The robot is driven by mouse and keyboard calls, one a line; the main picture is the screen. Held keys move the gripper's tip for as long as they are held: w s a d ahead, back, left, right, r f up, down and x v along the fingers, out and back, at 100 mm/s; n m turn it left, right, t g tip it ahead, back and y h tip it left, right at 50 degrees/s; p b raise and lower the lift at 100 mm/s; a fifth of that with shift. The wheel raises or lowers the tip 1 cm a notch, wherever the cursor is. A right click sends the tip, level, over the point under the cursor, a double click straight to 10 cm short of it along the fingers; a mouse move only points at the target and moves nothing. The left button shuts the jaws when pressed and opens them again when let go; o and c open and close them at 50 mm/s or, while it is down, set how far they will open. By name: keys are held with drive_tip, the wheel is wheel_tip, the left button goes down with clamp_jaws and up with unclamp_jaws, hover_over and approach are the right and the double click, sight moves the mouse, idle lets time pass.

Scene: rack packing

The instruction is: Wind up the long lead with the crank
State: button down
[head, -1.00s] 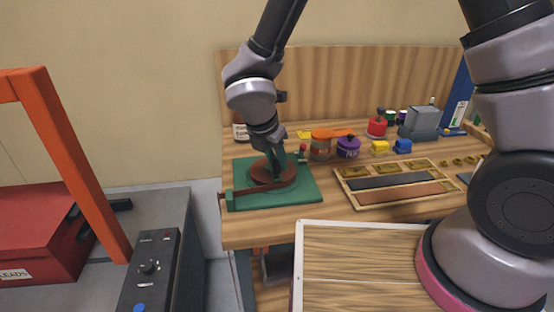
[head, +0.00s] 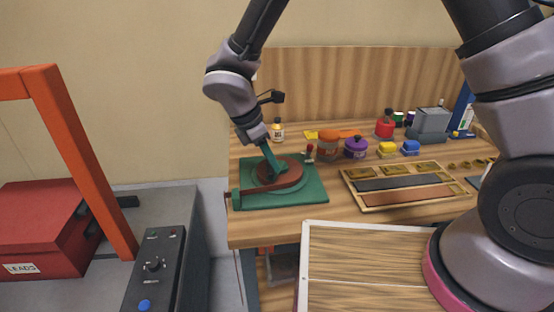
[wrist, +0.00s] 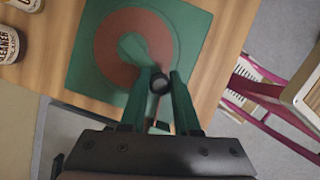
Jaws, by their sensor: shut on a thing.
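The winder is a green square base (head: 310,195) near the table's left end, with a round reddish-brown disc (head: 291,180) on it. In the wrist view the base (wrist: 85,65) and disc (wrist: 112,42) are seen from above, with a green crank arm (wrist: 133,46) across the disc. My gripper (head: 273,170) reaches down over the disc, tilted. In the wrist view its fingers (wrist: 164,80) are shut on a dark round crank knob (wrist: 159,84). A brown strip lies along the base's front left; I cannot tell whether it is the long lead.
A wooden tray (head: 360,205) lies further right. A red box (head: 45,235) marked LEADS and an orange frame (head: 90,160) are at left.

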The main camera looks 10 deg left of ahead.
drive_tip(key=a+m, duration=0.1)
drive_tip(key=m, duration=0.1)
drive_tip(key=w+a+m+g, duration=0.1)
drive_tip(key=m, duration=0.1)
drive_tip(key=shift+w+a+m+g+h, duration=0.2)
drive_tip(key=shift+m+g+h, duration=0.1)
drive_tip(key=shift+m, duration=0.1)
drive_tip(key=m, duration=0.1)
drive_tip(key=w+a+m+g, duration=0.1)
drive_tip(key=m, duration=0.1)
drive_tip(key=shift+w+a+m+g, duration=0.15)
drive_tip(key=shift+w+m+g, duration=0.1)
drive_tip(key=shift+m+g, duration=0.05)
drive_tip(key=w+m, duration=0.1)
drive_tip(key=m, duration=0.1)
drive_tip(key=w+a+m+g, duration=0.1)
drive_tip(key=m, duration=0.1)
drive_tip(key=shift+w+y, duration=0.1)
drive_tip(key=shift+y, duration=0.3)
drive_tip(key=shift+w+m+g+y, duration=0.2)
drive_tip(key=shift+w+m+g, duration=0.2)
drive_tip(key=shift+m, duration=0.5)
drive_tip(key=shift+w+m+g+y, duration=0.25)
drive_tip(key=shift+w+m, duration=0.2)
drive_tip(key=shift+m, duration=0.45)
drive_tip(key=c, duration=0.6)
unclamp_jaws()
